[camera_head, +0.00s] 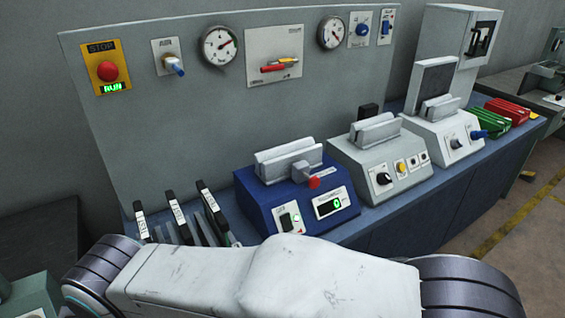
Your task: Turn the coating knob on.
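No label in view can be read as coating, so I cannot tell which knob is the coating knob. A light grey machine (368,160) on the bench has a black knob (383,178) on its front. The white machine (435,132) to its right has a black knob (456,143) and a blue knob (478,134). A blue-handled knob (174,66) and a small blue knob (361,30) are on the upright panel. My arm crosses the bottom of the view. My gripper is out of view.
A blue machine (260,207) with a green display stands nearest on the bench (395,222). Black-handled levers (178,217) stand to its left. The panel (135,140) carries a red stop button (107,71) and gauges. Green (489,119) and red blocks (508,108) lie at the right.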

